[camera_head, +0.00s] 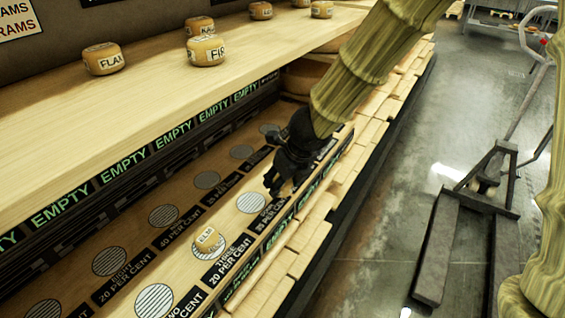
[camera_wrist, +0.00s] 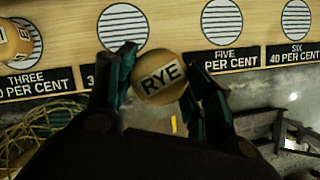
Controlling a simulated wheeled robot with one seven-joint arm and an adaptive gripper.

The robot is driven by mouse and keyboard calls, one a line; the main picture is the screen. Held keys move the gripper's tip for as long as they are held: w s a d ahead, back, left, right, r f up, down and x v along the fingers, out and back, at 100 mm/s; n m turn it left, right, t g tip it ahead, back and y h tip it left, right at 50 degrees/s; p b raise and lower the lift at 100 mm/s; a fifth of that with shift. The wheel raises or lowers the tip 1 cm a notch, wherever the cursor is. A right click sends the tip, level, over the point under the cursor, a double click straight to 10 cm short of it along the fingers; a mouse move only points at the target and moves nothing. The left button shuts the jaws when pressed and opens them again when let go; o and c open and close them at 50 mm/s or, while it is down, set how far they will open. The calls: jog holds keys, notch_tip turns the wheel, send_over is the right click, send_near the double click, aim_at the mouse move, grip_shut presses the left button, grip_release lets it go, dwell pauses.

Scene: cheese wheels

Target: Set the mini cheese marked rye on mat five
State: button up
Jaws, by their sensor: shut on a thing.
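The mini cheese marked RYE (camera_wrist: 160,80) is held between the two fingertips of my gripper (camera_wrist: 157,66) in the wrist view. My gripper also shows in the head view (camera_head: 274,185), above the lower shelf, where it hides the cheese. Mat five (camera_wrist: 221,20) is a striped disc behind its FIVE label (camera_wrist: 228,60), up and right of the held cheese in the wrist view. It looks bare there. In the head view my gripper and arm seem to cover mat five. The cheese appears above the shelf's front edge, between mats four and five in the wrist view.
A cheese marked ELM (camera_head: 207,239) sits on mat three. Mat four (camera_head: 251,202) and mat six (camera_wrist: 297,20) look bare. Several cheeses, including FLAX-like (camera_head: 103,59), stand on the upper shelf (camera_head: 60,130), which overhangs the back. A pallet truck (camera_head: 470,220) stands on the floor.

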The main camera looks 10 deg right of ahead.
jog(key=w+d+p, duration=0.1)
jog(key=w, duration=0.3)
jog(key=w+d+f+p, duration=0.1)
jog(key=w+p, duration=0.1)
jog(key=w, duration=0.3)
jog(key=w+d+p, duration=0.1)
jog(key=w+d, duration=0.1)
jog(key=w, duration=0.3)
jog(key=shift+w+f+p, duration=0.15)
jog(key=shift+w+p, duration=0.05)
jog(key=shift+p, duration=0.2)
jog(key=shift+w, duration=0.1)
jog(key=shift+f, duration=1.8)
jog(key=shift+f, duration=0.15)
jog(key=o, duration=1.1)
jog(key=shift+c, duration=0.2)
jog(key=shift+r, duration=0.25)
jog(key=v, duration=1.2)
